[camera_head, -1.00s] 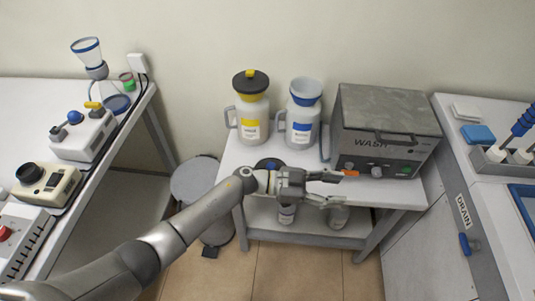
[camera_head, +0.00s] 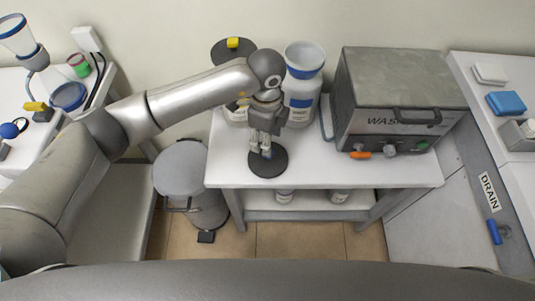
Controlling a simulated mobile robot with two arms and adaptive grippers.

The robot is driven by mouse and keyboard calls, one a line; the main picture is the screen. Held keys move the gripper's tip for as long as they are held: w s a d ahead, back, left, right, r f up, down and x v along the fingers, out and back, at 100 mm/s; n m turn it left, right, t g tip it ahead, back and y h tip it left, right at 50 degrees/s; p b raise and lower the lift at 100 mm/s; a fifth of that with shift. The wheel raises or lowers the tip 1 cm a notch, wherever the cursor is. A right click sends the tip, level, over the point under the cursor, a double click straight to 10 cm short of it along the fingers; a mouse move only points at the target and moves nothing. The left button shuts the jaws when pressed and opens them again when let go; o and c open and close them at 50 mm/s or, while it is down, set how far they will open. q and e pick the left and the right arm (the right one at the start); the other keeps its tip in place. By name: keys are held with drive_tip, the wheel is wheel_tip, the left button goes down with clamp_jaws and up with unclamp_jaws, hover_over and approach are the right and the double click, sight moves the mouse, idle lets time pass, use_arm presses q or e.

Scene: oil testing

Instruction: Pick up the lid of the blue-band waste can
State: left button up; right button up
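The lid (camera_head: 267,167) is a dark round disc with a small blue knob, lying flat on the white table near its front left. The blue-band waste can (camera_head: 302,101) stands behind it, with a blue-rimmed, pale open top. My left gripper (camera_head: 260,151) points down right over the lid, with its fingertips at the blue knob. A bit of blue shows by the fingertips. The fingers partly hide the knob, and I cannot tell whether they are closed on it. My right gripper is not in view.
The yellow-band can (camera_head: 235,112), partly behind my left arm, has a dark lid with a yellow knob. The grey WASH box (camera_head: 395,95) stands on the table's right. A grey pedal bin (camera_head: 180,170) stands left of the table. The table's front middle is clear.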

use_arm(q)
drive_tip(key=shift+f, duration=0.45)
drive_tip(key=f, duration=0.2)
drive_tip(key=f+p, duration=0.1)
drive_tip(key=f, duration=0.2)
drive_tip(key=shift+d, duration=0.2)
drive_tip(key=shift+f, duration=0.25)
clamp_jaws()
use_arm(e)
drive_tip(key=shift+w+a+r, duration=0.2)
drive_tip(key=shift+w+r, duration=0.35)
